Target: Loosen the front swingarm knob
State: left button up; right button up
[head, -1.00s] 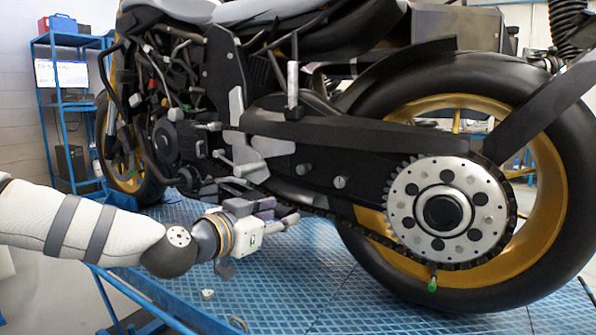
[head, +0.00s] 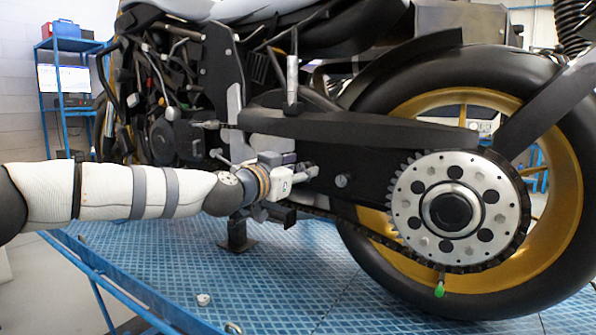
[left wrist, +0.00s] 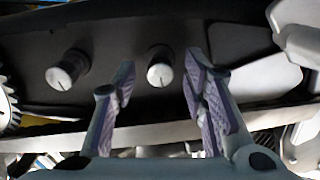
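The front swingarm knob (left wrist: 160,72) is a short grey cylinder with a dark line on its face, on the dark swingarm (left wrist: 130,45). In the left wrist view it shows between the two purple-padded fingertips of my left gripper (left wrist: 160,84), with gaps on both sides. My left gripper is open and empty. In the head view my left gripper (head: 308,171) is at the swingarm and hides most or all of the front knob. A second, rear knob (left wrist: 68,70) shows left of the fingers; it also shows in the head view (head: 342,180). My right gripper is not in view.
The rear sprocket (head: 455,208) and chain are right of the gripper, with the rear wheel (head: 565,190) behind. Engine parts and a footpeg area crowd the left. The blue platform (head: 290,285) below is mostly clear, with a small white piece (head: 203,299) on it.

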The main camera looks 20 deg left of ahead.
pick_arm(q)
grip_shut()
jog(key=shift+n, duration=0.3)
jog(key=n, duration=0.4)
jog(key=shift+n, duration=0.4)
jog(key=n, duration=0.5)
jog(key=shift+a+f+b, duration=0.1)
jog(key=shift+b, duration=0.25)
jog(key=n, duration=0.6)
jog(key=shift+f+n+b, duration=0.1)
jog(key=shift+n+b, duration=0.3)
jog(key=n, duration=0.4)
jog(key=shift+b, duration=0.3)
jog(key=shift+n, duration=1.4)
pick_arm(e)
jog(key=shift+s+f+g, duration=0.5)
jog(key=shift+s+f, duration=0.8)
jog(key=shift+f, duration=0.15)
